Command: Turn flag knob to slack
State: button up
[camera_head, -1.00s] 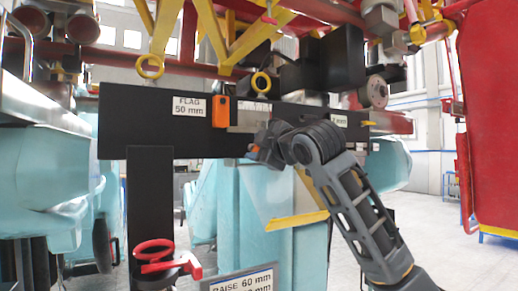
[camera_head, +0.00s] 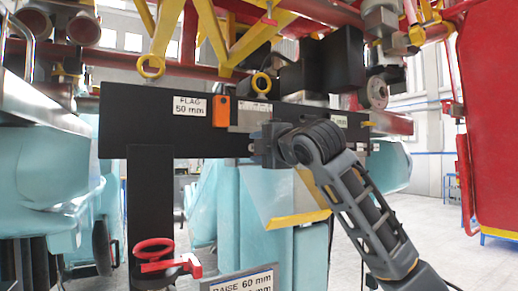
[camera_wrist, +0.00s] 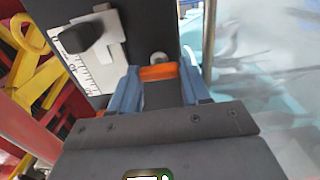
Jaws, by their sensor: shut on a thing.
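In the wrist view, an orange knob (camera_wrist: 158,72) with a dark body sits between the two blue-grey fingers of my gripper (camera_wrist: 159,80). The fingers are shut on it; I take it for the flag knob. A round silver piece shows just beyond it. In the head view my gripper (camera_head: 254,146) is at the lower edge of the black crossbeam (camera_head: 150,128), below the scale plate, and hides the knob. The sign "FLAG 50 mm" (camera_head: 190,106) is up and left of it, beside an orange block (camera_head: 220,111).
A white scale plate (camera_wrist: 75,62) with a black block (camera_wrist: 88,38) lies left of my fingers in the wrist view. A red handle (camera_head: 155,250) and a "RAISE 60 mm" sign (camera_head: 240,281) are lower down. Yellow and red frame bars hang above. Open floor shows at the right.

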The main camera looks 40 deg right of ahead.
jog(key=shift+a+f, duration=0.1)
jog(key=o, duration=0.8)
jog(key=shift+o, duration=1.3)
